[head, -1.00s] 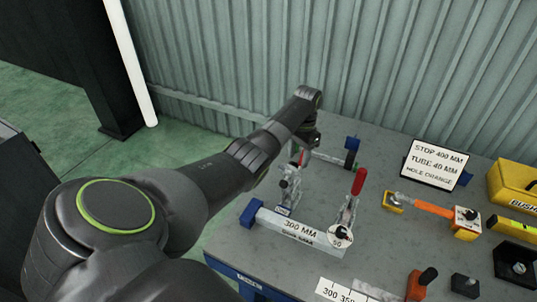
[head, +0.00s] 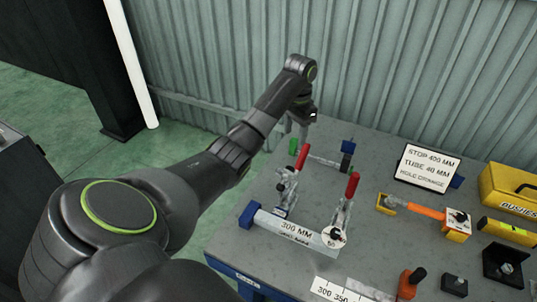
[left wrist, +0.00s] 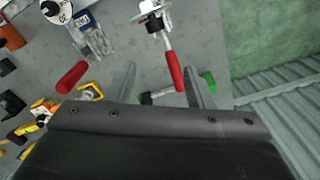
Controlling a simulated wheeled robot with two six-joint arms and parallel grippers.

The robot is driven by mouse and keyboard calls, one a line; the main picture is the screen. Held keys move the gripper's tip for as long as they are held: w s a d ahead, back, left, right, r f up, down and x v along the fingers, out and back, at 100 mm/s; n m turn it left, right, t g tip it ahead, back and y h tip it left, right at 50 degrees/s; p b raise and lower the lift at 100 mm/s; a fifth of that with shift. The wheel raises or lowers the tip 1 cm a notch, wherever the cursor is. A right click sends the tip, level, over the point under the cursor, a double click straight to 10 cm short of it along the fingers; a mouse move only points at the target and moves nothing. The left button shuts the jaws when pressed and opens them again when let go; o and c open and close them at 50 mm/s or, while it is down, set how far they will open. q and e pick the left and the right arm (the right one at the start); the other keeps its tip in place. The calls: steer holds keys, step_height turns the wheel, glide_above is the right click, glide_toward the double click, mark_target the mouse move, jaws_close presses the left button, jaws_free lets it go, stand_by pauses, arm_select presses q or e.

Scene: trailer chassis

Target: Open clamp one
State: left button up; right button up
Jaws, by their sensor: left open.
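Two toggle clamps with red handles stand by the pale 300 MM bar (head: 297,229). The left clamp (head: 286,187) has its red handle (head: 302,157) raised and leaning; the right clamp (head: 342,213) has its red handle (head: 352,186) raised. I cannot read which is clamp one. My left gripper (head: 297,128) is open and empty, above and behind the left clamp's handle. In the left wrist view that handle (left wrist: 174,70) appears between the spread fingers (left wrist: 160,72), nearer the right finger; contact does not show. The other handle (left wrist: 72,77) lies outside, to the left.
Behind the clamps are a green block (head: 294,146) and a blue block (head: 348,146). To the right are a sign (head: 428,168), an orange-handled tool (head: 425,209) and a yellow box (head: 510,190). A corrugated wall (head: 400,70) stands close behind the table.

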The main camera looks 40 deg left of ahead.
arm_select(q)
step_height(320, 180, up, 5)
steer(key=p, duration=0.4)
steer(key=s+d+f+t, duration=0.1)
steer(key=s+d+f, duration=0.1)
steer(key=s+f, duration=0.6)
steer(key=s+d+f+y, duration=0.1)
steer(key=s+d+f, duration=0.2)
steer(key=s+f, duration=0.6)
steer(key=shift+s+f+n+t+b, duration=0.3)
steer(key=shift+s+t+b, duration=0.1)
